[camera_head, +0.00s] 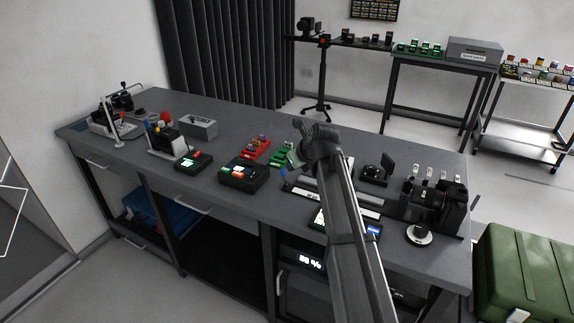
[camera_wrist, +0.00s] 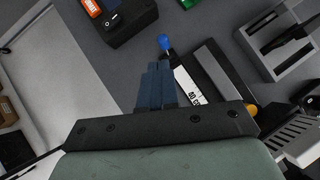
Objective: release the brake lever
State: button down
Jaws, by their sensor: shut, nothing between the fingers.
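A small blue knob (camera_wrist: 164,42) shows in the wrist view just beyond my fingertips, at the end of a dark-framed device. It looks like a lever knob, but I cannot tell for certain that it is the brake lever. It also shows in the head view as a blue spot (camera_head: 284,172) left of my arm. My gripper (camera_wrist: 160,66) is shut and empty, its fingers pointing toward the knob; I see a gap but cannot judge depth. In the head view my gripper (camera_head: 293,160) is above the workbench, and my arm hides part of the device.
The device has a white scale strip (camera_wrist: 188,88) and a yellow knob (camera_wrist: 251,109). A black control box (camera_head: 243,176) stands left of it on the workbench (camera_head: 235,210). A grey fixture (camera_wrist: 277,40) and a black machine (camera_head: 435,205) stand to the right.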

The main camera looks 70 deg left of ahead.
jog(key=d+r, duration=0.4)
jog(key=r, duration=0.3)
jog(key=shift+w+r, duration=0.2)
jog(key=shift+r, duration=0.05)
dwell(0.3)
